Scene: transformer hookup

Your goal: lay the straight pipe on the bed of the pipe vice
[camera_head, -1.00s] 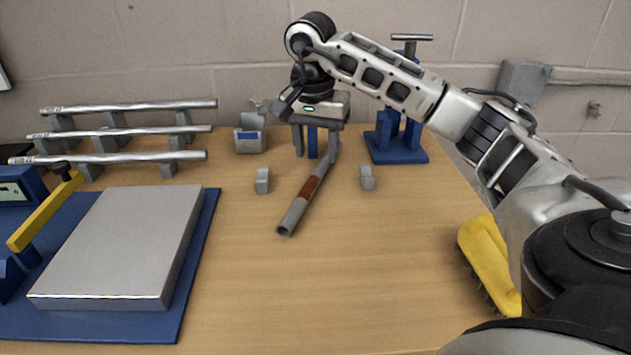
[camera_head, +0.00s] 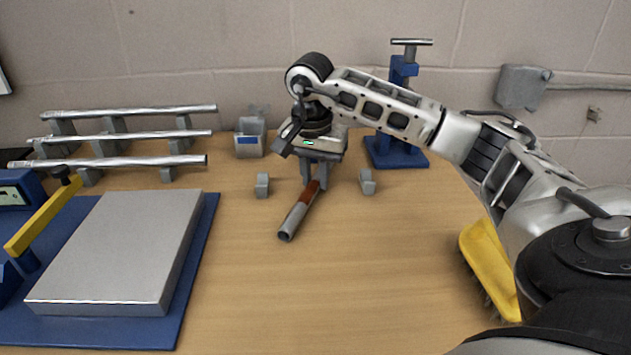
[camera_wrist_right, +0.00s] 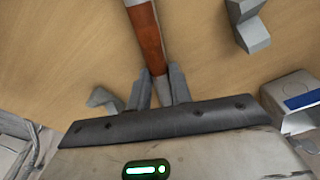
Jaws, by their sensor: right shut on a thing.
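The straight pipe (camera_head: 293,221) is a grey tube with a reddish-brown band, slanting towards me over the middle of the table. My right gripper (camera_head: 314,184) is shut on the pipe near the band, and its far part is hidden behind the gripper. The right wrist view shows the fingers (camera_wrist_right: 160,90) either side of the pipe (camera_wrist_right: 148,42). I cannot tell whether the pipe touches the table. The blue pipe vice (camera_head: 398,155) with a T-handle on top stands at the back right, partly covered by my right arm. My left gripper is out of view.
Two small grey supports (camera_head: 262,186) (camera_head: 367,182) stand either side of the pipe. Silver pipes (camera_head: 130,135) lie on racks at the back left. A grey holder (camera_head: 250,142) stands behind. A yellow brush (camera_head: 489,268) lies at the right. The front middle table is clear.

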